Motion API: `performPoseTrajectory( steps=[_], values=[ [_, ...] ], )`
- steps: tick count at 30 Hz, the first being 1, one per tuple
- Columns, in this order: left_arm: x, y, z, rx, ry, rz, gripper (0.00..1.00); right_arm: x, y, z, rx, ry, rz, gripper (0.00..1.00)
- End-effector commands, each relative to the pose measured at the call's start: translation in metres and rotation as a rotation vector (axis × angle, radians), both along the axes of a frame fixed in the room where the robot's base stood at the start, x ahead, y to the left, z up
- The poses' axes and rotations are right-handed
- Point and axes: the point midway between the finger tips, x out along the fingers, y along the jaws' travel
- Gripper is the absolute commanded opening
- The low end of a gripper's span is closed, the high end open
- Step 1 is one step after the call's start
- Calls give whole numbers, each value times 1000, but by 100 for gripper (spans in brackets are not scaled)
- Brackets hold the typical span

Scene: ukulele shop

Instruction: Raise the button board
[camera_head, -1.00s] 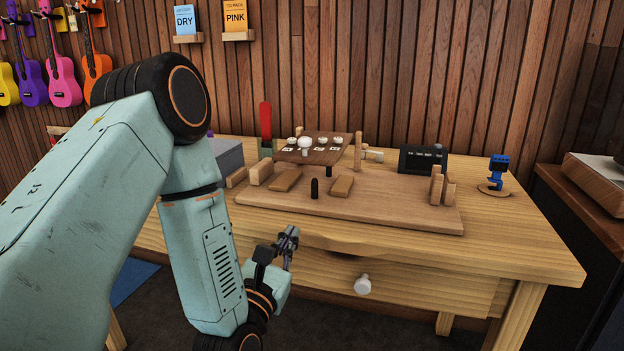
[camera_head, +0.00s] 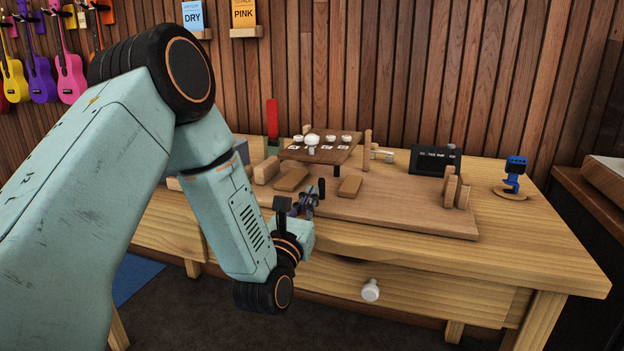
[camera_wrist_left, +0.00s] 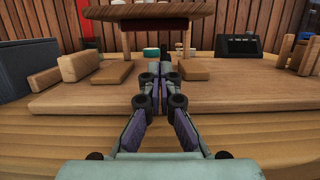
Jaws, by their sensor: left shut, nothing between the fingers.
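The button board (camera_head: 318,153) is a dark brown panel held above the workbench, with several white round buttons and small white labels on its top. In the left wrist view its edge (camera_wrist_left: 150,12) crosses the top of the picture, with posts below it. My left gripper (camera_head: 312,193) is shut and empty. It is in front of the board and lower than it, over the front part of the wooden base plate (camera_head: 410,217). The left wrist view shows its fingertips (camera_wrist_left: 160,80) together, pointing toward the space under the board. My right gripper is in neither view.
Two wooden wedges (camera_head: 350,186) lie on the base plate, and upright wooden blocks (camera_head: 457,191) stand at its right. A black display box (camera_head: 434,160) and a blue device (camera_head: 514,174) stand farther right. A red upright piece (camera_head: 272,119) is left of the board. The drawer knob (camera_head: 370,290) sticks out in front.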

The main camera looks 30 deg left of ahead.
Motion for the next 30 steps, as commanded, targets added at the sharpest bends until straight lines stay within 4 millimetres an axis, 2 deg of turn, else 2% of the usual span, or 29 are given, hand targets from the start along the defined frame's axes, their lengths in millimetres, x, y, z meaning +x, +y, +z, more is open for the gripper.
performPoseTrajectory(
  steps=[2,6,12,30],
  values=[
    [15,3,4,2,-5,-1,0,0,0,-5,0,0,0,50],
    [14,3,25,-1,-4,0,0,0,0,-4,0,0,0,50],
    [14,3,40,-1,-1,0,0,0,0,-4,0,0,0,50],
    [13,4,46,-2,6,1,0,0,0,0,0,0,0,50]
  ],
)
